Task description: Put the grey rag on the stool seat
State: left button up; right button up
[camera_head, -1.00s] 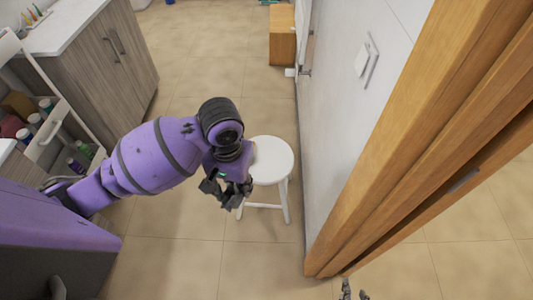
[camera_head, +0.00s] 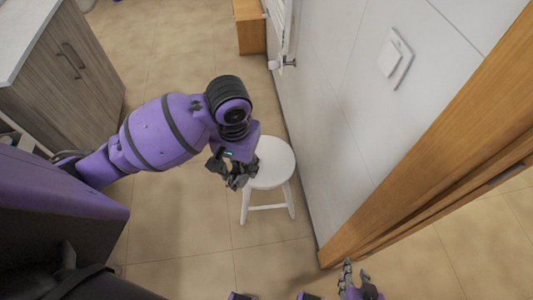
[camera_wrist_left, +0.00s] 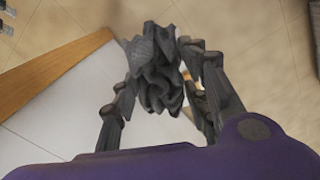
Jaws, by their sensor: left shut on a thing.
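The grey rag (camera_wrist_left: 160,75) is a crumpled, dark grey bundle between the fingers of my left gripper (camera_wrist_left: 163,85) in the left wrist view. In the head view my left gripper (camera_head: 232,173) is just left of the round white stool seat (camera_head: 275,160), and my arm hides part of the seat's left edge. The rag cannot be told apart from the dark fingers there. The visible part of the seat is bare. My right gripper (camera_head: 357,282) shows at the bottom edge, its fingers apart and nothing seen between them.
A white wall (camera_head: 345,110) stands close along the right of the stool. A wooden door frame (camera_head: 425,165) is at the lower right. A wood-fronted cabinet (camera_head: 70,75) is at the upper left. The tiled floor (camera_head: 180,235) around the stool's left and front is clear.

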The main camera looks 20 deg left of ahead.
aim_at(275, 159)
jog(key=i+j+z, duration=0.15)
jog(key=j, duration=0.15)
jog(key=i+j+z, duration=0.15)
jog(key=j, duration=0.15)
jog(key=i+j+z, duration=0.2)
jog(key=j+z, duration=0.15)
jog(key=j, duration=0.25)
